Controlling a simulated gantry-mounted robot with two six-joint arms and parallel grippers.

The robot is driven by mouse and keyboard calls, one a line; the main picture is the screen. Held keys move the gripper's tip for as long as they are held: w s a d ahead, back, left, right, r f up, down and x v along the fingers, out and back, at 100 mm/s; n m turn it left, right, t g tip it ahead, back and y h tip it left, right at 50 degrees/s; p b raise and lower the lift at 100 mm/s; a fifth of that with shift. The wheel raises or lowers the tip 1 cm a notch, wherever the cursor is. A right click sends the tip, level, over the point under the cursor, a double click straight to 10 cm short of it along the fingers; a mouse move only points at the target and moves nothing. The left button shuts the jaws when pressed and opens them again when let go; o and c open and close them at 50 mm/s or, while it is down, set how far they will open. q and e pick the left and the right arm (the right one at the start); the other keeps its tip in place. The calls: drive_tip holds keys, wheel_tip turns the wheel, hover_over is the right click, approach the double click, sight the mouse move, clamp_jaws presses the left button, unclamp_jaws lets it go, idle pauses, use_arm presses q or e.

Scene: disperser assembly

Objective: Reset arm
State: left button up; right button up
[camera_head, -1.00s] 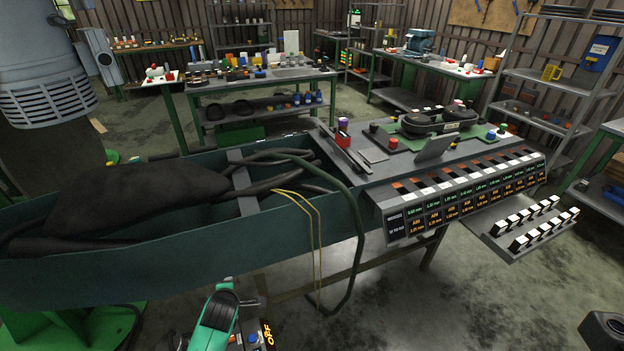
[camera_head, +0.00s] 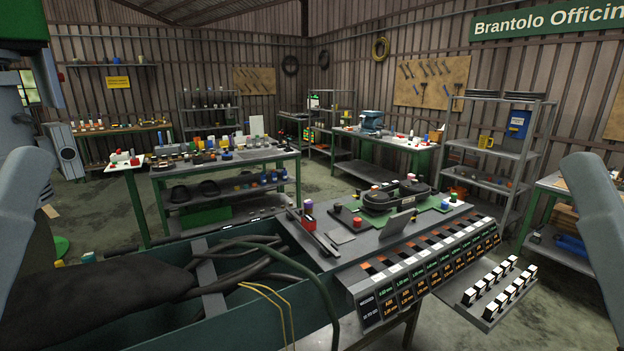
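Both of my arms show only as grey links at the left and right edges of the head view. Neither gripper is in view, so their fingers cannot be seen. The disperser bench (camera_head: 352,262) stands in front of me, with a row of labelled slots (camera_head: 425,272) along its sloped front. A dark device (camera_head: 392,198) sits on a green mat on top of it. A small tray (camera_head: 486,318) with rows of white-topped black pieces juts out at the front right.
A green trough (camera_head: 210,326) with a black bag (camera_head: 90,300) and dark hoses (camera_head: 240,262) lies at the lower left. Workbenches (camera_head: 225,160) and a shelf rack (camera_head: 492,180) stand behind.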

use_arm(q)
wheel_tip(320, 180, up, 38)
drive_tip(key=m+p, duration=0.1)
drive_tip(key=p, duration=3.7)
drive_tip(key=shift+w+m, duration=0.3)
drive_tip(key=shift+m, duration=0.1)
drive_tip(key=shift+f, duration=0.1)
